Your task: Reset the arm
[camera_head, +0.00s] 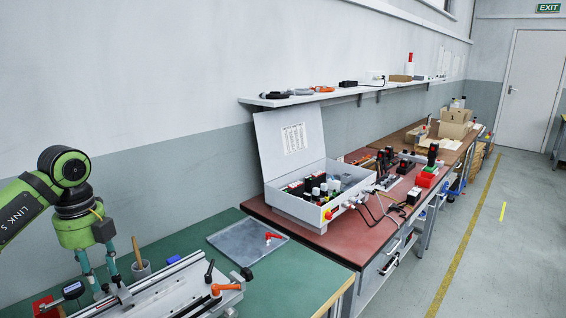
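My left arm, green and marked LINK 5, comes in from the left. My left gripper (104,284) points down with its two teal fingers apart, above the left end of a grey rail fixture (160,284) on the green bench. Nothing shows between the fingers, though the tips are partly lost against the fixture. My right gripper is not in view.
The floor at right is clear.

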